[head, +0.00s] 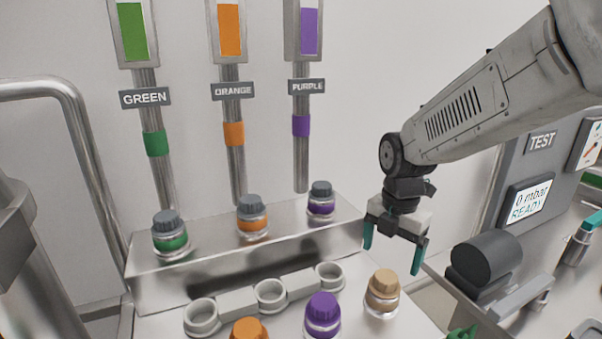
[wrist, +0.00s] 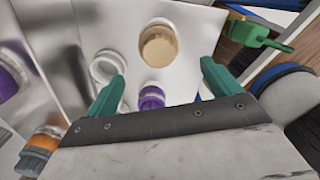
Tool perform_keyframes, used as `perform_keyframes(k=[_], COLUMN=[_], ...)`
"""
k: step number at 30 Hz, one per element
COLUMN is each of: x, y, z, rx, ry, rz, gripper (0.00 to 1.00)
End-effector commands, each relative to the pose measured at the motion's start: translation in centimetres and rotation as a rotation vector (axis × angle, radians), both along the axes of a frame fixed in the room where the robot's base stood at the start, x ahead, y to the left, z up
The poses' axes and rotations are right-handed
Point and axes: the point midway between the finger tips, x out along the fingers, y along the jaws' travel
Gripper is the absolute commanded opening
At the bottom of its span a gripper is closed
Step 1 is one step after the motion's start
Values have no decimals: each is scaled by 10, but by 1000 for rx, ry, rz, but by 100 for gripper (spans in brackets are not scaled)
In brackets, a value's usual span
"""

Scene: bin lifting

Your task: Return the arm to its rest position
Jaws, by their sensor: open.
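My gripper (head: 393,247) has teal fingers, spread apart with nothing between them. It hangs from my arm above the right end of the steel shelf, up and to the right of a tan-capped jar (head: 382,294). In the wrist view my gripper (wrist: 163,88) is open, with the tan-capped jar (wrist: 160,45) and a purple-capped jar (wrist: 151,97) seen beyond and below the fingers. The arm reaches in from the upper right of the head view, bent down at the wrist.
Three grey-capped jars, green (head: 170,236), orange (head: 252,217) and purple (head: 321,200), stand on the shelf under labelled tubes. In front are an empty ring holder (head: 270,294), a purple-capped jar (head: 322,316) and an orange-capped jar (head: 249,329). A test station (head: 530,200) stands at right.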

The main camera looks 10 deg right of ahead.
Motion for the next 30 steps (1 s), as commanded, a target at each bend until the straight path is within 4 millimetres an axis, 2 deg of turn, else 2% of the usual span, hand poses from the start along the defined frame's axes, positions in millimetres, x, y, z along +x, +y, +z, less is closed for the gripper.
perform_keyframes(k=[4,8,14,21,25,30], x=[-14,-40,-90,-164,-196,-215], y=[-1,-4,-12,-24,-29,-32], z=[-5,0,23,54,64,73], rx=[-14,-39,-74,-56,-1,82], ry=[48,79,77,25,-8,-48], rz=[-312,-691,-1288,-1996,-2210,-2239], gripper=[89,89,89,89,89,89])
